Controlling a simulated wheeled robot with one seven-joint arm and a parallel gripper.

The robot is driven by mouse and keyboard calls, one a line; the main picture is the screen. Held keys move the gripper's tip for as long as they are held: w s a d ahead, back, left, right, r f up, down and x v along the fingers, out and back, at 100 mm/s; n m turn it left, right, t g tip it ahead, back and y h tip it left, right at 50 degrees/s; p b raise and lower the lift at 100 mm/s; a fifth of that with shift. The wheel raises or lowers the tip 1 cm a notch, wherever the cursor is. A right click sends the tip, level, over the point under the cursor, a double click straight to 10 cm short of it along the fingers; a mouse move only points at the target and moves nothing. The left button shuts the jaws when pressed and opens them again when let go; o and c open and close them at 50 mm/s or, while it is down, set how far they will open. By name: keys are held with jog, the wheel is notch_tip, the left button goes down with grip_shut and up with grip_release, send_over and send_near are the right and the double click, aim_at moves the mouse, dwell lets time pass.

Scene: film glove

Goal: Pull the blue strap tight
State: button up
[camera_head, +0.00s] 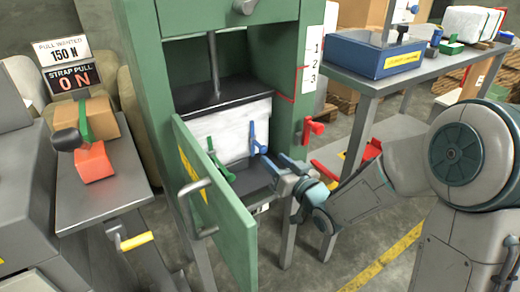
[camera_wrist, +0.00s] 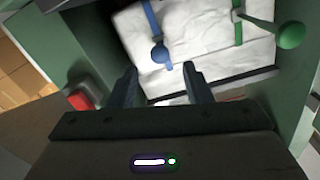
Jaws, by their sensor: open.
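The blue strap (camera_head: 252,138) runs down the front of a white wrapped bale (camera_head: 215,134) inside the green press. In the wrist view the blue strap (camera_wrist: 150,20) ends in a round blue knob (camera_wrist: 160,54). A green strap (camera_head: 212,150) with a green knob lies to its left in the head view; the green knob (camera_wrist: 290,36) shows at the right of the wrist view. My gripper (camera_head: 278,166) is at the press opening, close to the blue strap's lower end. In the wrist view its fingers (camera_wrist: 158,75) are apart, with the blue knob just beyond them.
The press door (camera_head: 222,220) stands open at the left of the opening. A red handle (camera_head: 313,128) sticks out from the right post. A table (camera_head: 370,78) with a blue box (camera_head: 385,58) stands at right. A sign reads strap pull 0 N (camera_head: 74,78).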

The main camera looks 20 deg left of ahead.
aim_at(265, 151)
jog(key=b+x, duration=0.1)
jog(key=x, duration=0.7)
jog(key=shift+w+a, duration=0.2)
jog(key=shift+a, duration=0.05)
